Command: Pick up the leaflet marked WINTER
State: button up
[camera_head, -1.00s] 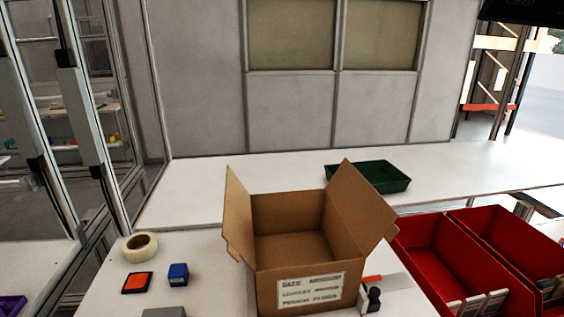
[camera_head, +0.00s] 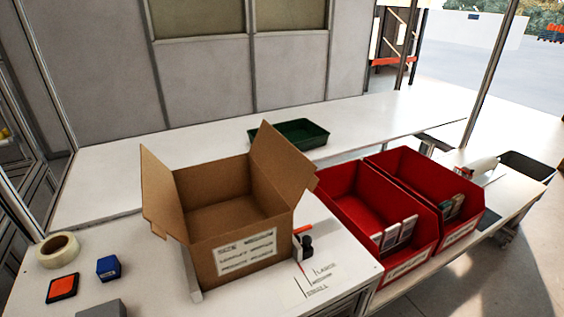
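Small leaflets or cards (camera_head: 393,236) stand at the front of the left red bin (camera_head: 340,190). More cards (camera_head: 452,207) stand in the right red bin (camera_head: 405,165). Their print is too small to read, so I cannot tell which one is marked WINTER. An open cardboard box (camera_head: 203,262) with a printed label (camera_head: 246,252) stands on the white table left of the bins. My gripper is not in view.
A tape roll (camera_head: 58,251), an orange pad (camera_head: 62,288) and a blue block (camera_head: 108,267) lie left of the box. A green tray (camera_head: 312,137) sits on the back table. A dark handled tool (camera_head: 306,246) stands beside the box. A grey bin (camera_head: 527,167) is far right.

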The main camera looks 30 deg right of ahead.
aim_at(407, 227)
jog(key=i+z, duration=0.1)
jog(key=z, duration=0.3)
jog(key=i+l+z, duration=0.1)
jog(key=z, duration=0.3)
jog(key=i+z, duration=0.1)
jog(key=z, duration=0.3)
jog(key=i+j, duration=0.1)
jog(key=i, duration=1.05)
